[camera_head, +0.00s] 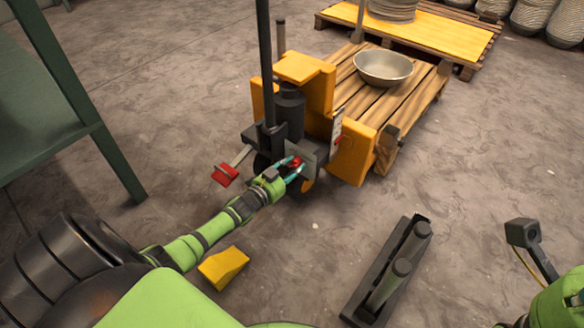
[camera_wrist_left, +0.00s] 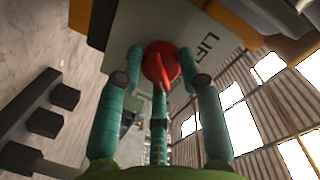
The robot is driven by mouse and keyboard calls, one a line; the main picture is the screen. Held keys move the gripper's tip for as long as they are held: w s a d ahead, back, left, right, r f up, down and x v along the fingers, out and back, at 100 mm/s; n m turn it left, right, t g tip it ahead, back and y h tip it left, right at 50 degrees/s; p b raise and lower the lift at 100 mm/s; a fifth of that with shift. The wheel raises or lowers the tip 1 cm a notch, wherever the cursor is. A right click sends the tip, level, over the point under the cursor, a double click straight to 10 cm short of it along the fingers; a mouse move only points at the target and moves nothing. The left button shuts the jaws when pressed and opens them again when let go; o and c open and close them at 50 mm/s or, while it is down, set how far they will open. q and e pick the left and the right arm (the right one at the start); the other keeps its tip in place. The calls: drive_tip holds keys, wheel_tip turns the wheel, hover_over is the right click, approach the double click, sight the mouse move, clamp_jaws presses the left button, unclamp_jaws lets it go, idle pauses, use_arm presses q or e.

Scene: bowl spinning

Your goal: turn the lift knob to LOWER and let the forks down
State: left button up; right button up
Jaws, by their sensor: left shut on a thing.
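The red lift knob (camera_head: 297,162) sits on a grey plate on the front of the orange pallet truck (camera_head: 305,70). In the left wrist view the knob (camera_wrist_left: 160,62) has a raised ridge, and the letters "LIF" show beside it on the plate (camera_wrist_left: 207,30). My left gripper (camera_head: 290,167) is shut on the knob, its green fingers around it in the left wrist view (camera_wrist_left: 160,80). I cannot read which setting the knob points to. The forks are hidden under a wooden pallet (camera_head: 405,100). My right gripper is out of view.
A metal bowl (camera_head: 383,67) stands on the pallet. A red pedal (camera_head: 225,175) sticks out left of the truck. A yellow wedge (camera_head: 223,267) and a dark rack (camera_head: 358,303) with grey cylinders are on the floor. A green table (camera_head: 40,100) stands at left.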

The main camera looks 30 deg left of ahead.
use_arm(q)
drive_tip(key=o, duration=1.1)
drive_tip(key=shift+a+f, duration=0.2)
drive_tip(key=shift+f, duration=0.1)
drive_tip(key=shift+o, duration=0.2)
drive_tip(key=shift+r, duration=0.1)
drive_tip(key=shift+s, duration=0.1)
drive_tip(key=s+r, duration=0.1)
drive_tip(key=s, duration=1)
drive_tip(key=shift+s+a+r, duration=0.25)
drive_tip(key=shift+s+a, duration=0.15)
